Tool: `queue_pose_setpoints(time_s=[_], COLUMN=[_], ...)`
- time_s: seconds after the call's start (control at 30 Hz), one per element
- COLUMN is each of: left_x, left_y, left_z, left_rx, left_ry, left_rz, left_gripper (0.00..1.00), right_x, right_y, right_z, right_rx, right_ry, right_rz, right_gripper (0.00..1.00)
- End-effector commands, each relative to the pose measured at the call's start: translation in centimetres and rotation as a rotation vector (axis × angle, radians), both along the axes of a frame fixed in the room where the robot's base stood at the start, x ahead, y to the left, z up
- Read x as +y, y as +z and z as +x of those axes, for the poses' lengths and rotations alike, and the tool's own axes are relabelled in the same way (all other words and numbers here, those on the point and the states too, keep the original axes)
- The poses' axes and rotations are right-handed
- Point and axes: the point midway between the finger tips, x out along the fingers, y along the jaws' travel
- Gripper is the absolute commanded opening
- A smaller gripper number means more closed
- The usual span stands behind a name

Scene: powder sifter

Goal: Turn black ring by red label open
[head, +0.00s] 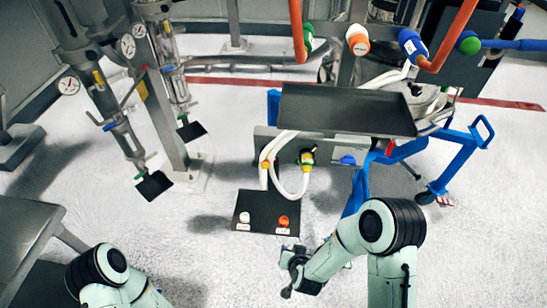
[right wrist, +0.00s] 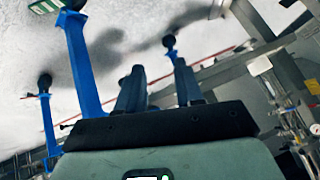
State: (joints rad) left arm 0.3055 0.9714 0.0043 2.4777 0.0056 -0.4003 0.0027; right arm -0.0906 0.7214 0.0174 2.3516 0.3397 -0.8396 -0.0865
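I cannot clearly make out a black ring beside a red label. In the head view a small yellow-and-black fitting (head: 307,158) sits at the end of a white hose below the grey tray. A black plate (head: 258,222) low in the middle carries a white knob (head: 245,217) and an orange-red knob (head: 284,220), each with a small white label. My right gripper (head: 291,270) is just below the plate, apart from it. In the right wrist view its two fingers (right wrist: 160,88) are apart with nothing between them. My left arm shows at bottom left; its gripper is out of view.
The grey tray (head: 345,110) stands on a blue wheeled frame (head: 458,140). Coloured pipe ends, including an orange-and-white one (head: 357,40), hang above it. Metal columns with gauges (head: 69,85) stand at left. A grey table (head: 28,235) is at lower left. Floor between is clear.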

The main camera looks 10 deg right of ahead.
Motion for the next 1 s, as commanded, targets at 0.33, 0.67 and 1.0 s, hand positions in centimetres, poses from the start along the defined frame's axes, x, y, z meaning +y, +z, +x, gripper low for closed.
queue_pose_setpoints(time_s=[0.33,0.67,1.0], left_x=[0.0,0.0,0.0], left_y=[-5.7,-5.8,-5.6], left_z=[0.0,0.1,0.0], left_rx=[-0.02,-0.025,-0.021], left_ry=[0.007,0.008,0.006], left_rz=[0.005,0.006,0.005], left_gripper=[0.43,0.43,0.43], right_x=[5.9,5.4,3.8], right_y=[24.2,27.7,27.6], right_z=[8.1,9.2,16.1], right_rx=[-0.798,-0.878,-0.878], right_ry=[-0.285,-0.356,-0.353], right_rz=[0.013,0.027,0.026], right_gripper=[0.36,0.36,0.36])
